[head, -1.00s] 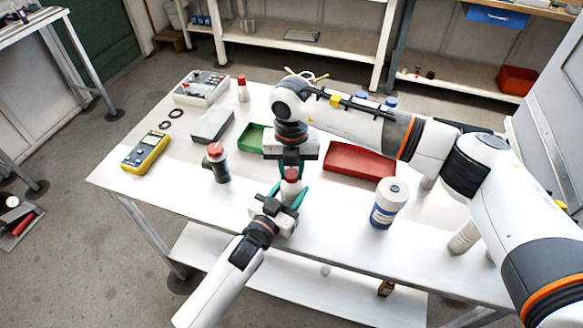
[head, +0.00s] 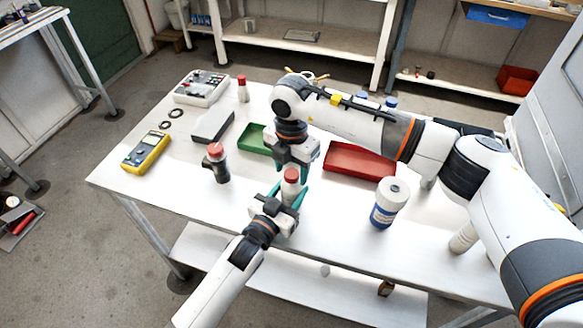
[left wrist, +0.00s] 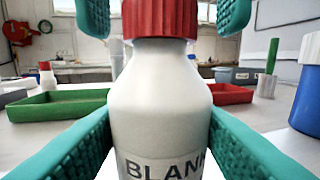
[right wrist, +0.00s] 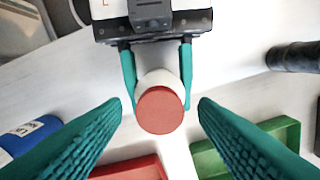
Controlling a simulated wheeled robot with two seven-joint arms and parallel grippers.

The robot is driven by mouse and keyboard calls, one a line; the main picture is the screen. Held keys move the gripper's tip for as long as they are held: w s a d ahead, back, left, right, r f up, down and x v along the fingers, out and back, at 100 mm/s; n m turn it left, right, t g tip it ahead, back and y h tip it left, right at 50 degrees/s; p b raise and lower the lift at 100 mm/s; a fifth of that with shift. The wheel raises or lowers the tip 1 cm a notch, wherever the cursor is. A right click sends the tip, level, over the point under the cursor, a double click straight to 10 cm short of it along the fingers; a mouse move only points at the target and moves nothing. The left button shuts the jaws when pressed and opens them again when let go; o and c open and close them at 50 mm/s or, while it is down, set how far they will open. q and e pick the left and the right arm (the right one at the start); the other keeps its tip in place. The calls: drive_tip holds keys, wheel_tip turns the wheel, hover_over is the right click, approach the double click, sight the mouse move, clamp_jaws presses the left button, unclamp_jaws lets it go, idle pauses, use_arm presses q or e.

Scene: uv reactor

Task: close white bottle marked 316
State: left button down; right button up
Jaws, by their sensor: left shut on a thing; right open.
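A white bottle (head: 290,188) with a red cap (right wrist: 160,110) stands upright near the table's front. My left gripper (left wrist: 160,125) is shut around its body. Its visible lettering reads "BLANK" in the left wrist view; no 316 is visible there. The red cap (left wrist: 160,18) sits on the neck; whether it is tight I cannot tell. My right gripper (head: 292,169) is open and empty, pointing down just above the cap. In the right wrist view its fingers (right wrist: 160,108) are spread on either side of the cap, apart from it.
Green tray (head: 252,140) and red tray (head: 350,163) lie behind. Another red-capped white bottle (head: 242,90), a grey box (head: 213,126) and a yellow meter (head: 146,153) are farther left.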

wheel_tip(320, 180, up, 12)
drive_tip(key=shift+f, duration=0.2)
use_arm(q)
drive_tip(key=c, duration=0.6)
unclamp_jaws()
drive_tip(key=b+v, duration=0.1)
drive_tip(key=v, duration=0.9)
drive_tip(key=shift+s+a+f, duration=0.15)
drive_tip(key=shift+s+a, duration=0.05)
drive_tip(key=shift+s, duration=0.05)
drive_tip(key=shift+s+a, duration=0.35)
drive_tip(key=shift+s, duration=0.25)
use_arm(e)
drive_tip(key=shift+f, duration=0.7)
